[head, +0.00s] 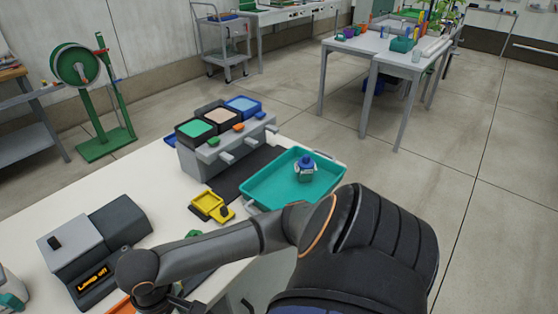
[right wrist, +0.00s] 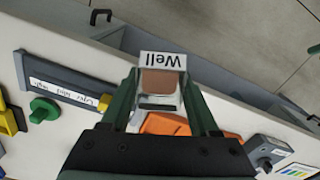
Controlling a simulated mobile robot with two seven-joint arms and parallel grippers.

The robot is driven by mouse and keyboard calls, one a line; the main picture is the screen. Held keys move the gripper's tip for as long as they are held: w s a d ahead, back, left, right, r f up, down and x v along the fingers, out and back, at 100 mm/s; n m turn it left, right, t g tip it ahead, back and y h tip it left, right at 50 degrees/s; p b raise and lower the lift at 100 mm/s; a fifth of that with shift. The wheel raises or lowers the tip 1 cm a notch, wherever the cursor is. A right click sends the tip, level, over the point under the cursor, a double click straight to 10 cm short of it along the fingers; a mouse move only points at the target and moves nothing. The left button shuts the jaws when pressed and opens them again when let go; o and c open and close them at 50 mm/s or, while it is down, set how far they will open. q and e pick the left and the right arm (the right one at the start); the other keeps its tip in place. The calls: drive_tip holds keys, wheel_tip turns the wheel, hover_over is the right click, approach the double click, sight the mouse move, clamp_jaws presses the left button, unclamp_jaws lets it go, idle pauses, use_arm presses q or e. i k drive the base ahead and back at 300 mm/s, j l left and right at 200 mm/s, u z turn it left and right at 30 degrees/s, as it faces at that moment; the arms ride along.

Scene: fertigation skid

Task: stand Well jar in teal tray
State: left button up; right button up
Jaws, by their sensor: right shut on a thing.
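The Well jar (right wrist: 160,85), clear with a brownish content and a white "Well" label, is between the two green fingers of my right gripper (right wrist: 161,108) in the right wrist view. The gripper is shut on it. In the head view my right arm reaches to the lower left, and its gripper and the jar are hidden or cut off at the bottom edge. The teal tray (head: 270,190) lies on the white table in the middle of the head view. A small jar with a blue cap (head: 306,165) stands in it toward its right part. My left gripper is not in view.
A grey stand (head: 220,158) with green, beige and blue trays is behind the teal tray. A grey device (head: 95,250) with a lit display stands at the left. The teal tray's left part is clear.

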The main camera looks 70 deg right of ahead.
sight(284, 198)
drive_tip(key=k+l, duration=0.15)
drive_tip(key=l, duration=0.25)
drive_tip(key=k+l+u, duration=0.1)
drive_tip(key=l, duration=0.35)
drive_tip(key=k+l, duration=0.25)
drive_tip(key=l, duration=0.15)
drive_tip(key=k+l+u, duration=0.15)
drive_tip(key=l, duration=0.25)
drive_tip(key=k+l, duration=0.2)
drive_tip(key=l, duration=0.2)
drive_tip(key=k+l+u, duration=0.1)
drive_tip(key=l, duration=0.25)
drive_tip(key=k+l, duration=0.3)
drive_tip(key=l+u, duration=0.05)
drive_tip(key=l, duration=0.05)
